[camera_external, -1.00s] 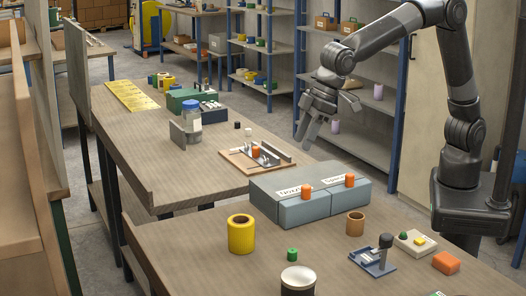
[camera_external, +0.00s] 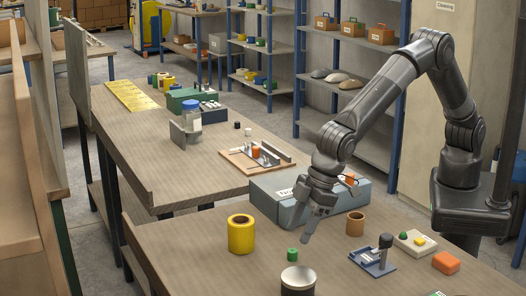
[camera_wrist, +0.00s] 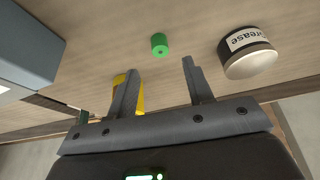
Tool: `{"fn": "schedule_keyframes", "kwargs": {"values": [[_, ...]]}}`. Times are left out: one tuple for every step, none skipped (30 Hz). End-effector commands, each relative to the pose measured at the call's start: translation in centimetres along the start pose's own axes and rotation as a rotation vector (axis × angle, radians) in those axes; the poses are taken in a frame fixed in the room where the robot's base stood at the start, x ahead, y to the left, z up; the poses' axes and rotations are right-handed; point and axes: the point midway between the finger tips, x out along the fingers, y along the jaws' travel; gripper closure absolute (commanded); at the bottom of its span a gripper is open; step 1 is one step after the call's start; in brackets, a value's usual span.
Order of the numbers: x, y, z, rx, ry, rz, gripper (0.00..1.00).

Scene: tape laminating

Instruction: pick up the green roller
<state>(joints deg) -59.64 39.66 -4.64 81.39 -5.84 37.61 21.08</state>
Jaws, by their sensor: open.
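The green roller (camera_external: 292,254) is a small green cylinder standing on the near table, between the yellow roll and the grease tin. In the wrist view the green roller (camera_wrist: 159,44) lies beyond my fingertips, between their lines, with nothing touching it. My gripper (camera_external: 308,226) is open and empty, above the near table, up and slightly right of the roller. In the wrist view the two fingers of my gripper (camera_wrist: 160,72) are spread wide apart.
A yellow roll (camera_external: 241,236) stands left of the roller. A grease tin (camera_external: 298,281) stands close in front of it. A grey-blue box (camera_external: 270,200), a brown ring (camera_external: 355,224), a small blue-grey device (camera_external: 372,262) and an orange block (camera_external: 446,263) are around.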

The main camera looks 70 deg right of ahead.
Motion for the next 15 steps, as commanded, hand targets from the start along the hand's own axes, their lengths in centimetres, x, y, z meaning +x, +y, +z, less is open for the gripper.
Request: {"fn": "schedule_keyframes", "kwargs": {"values": [[0.3,0.0,0.1,0.000,0.000,0.000,0.53],[0.5,0.0,0.1,0.000,-0.001,0.000,0.53],[0.9,-0.1,0.2,0.000,-0.001,0.001,0.53],[1.3,-0.1,0.3,0.000,-0.002,0.001,0.53],[1.8,-0.1,0.4,-0.001,-0.003,0.001,0.53],[2.4,-0.2,0.5,-0.001,-0.003,0.001,0.53],[2.9,-0.2,0.6,-0.001,-0.002,0.001,0.53],[3.4,-0.2,0.7,-0.001,-0.002,0.001,0.53],[4.0,-0.2,0.7,0.000,-0.003,0.001,0.53],[4.3,-0.2,0.6,0.000,-0.003,0.001,0.53],[4.6,-0.2,0.6,0.000,-0.002,0.001,0.53],[4.9,-0.2,0.6,0.001,-0.001,0.000,0.53],[5.0,-0.2,0.6,0.001,0.000,0.000,0.53],[5.1,-0.2,0.5,0.001,0.000,0.000,0.53],[5.1,-0.2,0.5,0.001,0.001,0.000,0.53]]}}
